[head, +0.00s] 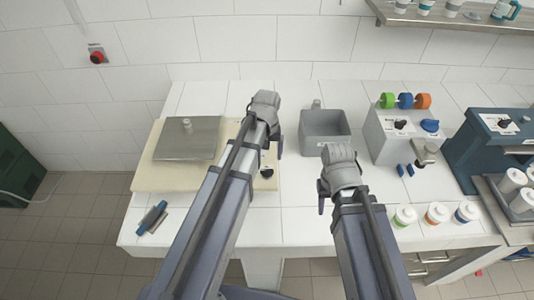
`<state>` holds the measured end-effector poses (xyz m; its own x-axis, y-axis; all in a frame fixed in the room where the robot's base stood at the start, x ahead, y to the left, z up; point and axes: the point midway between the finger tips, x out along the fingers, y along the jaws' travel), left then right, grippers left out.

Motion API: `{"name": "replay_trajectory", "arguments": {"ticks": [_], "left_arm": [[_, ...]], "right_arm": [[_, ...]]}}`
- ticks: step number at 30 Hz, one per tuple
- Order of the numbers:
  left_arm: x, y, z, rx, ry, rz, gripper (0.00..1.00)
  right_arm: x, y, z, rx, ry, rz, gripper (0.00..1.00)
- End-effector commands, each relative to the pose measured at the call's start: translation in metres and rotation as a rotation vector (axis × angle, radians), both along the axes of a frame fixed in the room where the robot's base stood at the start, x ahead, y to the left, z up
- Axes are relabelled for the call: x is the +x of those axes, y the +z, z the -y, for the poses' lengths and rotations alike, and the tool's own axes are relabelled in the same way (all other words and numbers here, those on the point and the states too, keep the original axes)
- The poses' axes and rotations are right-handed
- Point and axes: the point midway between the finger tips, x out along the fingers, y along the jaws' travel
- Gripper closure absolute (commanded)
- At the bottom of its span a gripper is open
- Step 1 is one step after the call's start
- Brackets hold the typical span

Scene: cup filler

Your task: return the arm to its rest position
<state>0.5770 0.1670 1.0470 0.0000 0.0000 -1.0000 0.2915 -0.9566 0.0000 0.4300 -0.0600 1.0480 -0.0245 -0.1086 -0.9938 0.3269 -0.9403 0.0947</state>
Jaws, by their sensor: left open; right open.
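My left arm reaches up from the bottom of the head view. Its gripper end (266,108) is over the table, between the cream board and the grey bin, and looks empty. My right arm reaches up further right. Its gripper end (340,170) is in front of the grey bin and also looks empty. The fingertips of both are hard to make out at this angle. Both grippers are open and no object is visible in them.
On the white table (300,230) are a cream board (150,178) with a metal plate (187,138), a grey bin (325,125), a dispenser (392,138) and several white cups (404,216). A blue machine (480,150) stands right. A shelf (450,22) hangs above.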

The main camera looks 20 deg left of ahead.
Motion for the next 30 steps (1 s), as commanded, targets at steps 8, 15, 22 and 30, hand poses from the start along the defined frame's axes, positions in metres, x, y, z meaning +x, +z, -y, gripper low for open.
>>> {"name": "replay_trajectory", "arguments": {"ticks": [8,15,22,30], "left_arm": [[-0.020,-0.010,0.018,0.010,-0.073,-0.006,0.10],[-0.106,-0.038,0.083,0.066,-0.429,-0.039,0.10],[-0.146,-0.046,0.106,0.097,-0.617,-0.057,0.10],[-0.147,-0.045,0.107,0.098,-0.631,-0.058,0.10]], "right_arm": [[0.000,-0.010,0.000,0.000,0.000,0.000,0.50],[0.000,-0.038,0.000,0.000,0.000,0.000,0.50],[0.000,-0.048,0.000,0.000,0.000,0.000,0.50],[0.000,-0.047,0.000,0.000,0.000,0.000,0.50]]}}
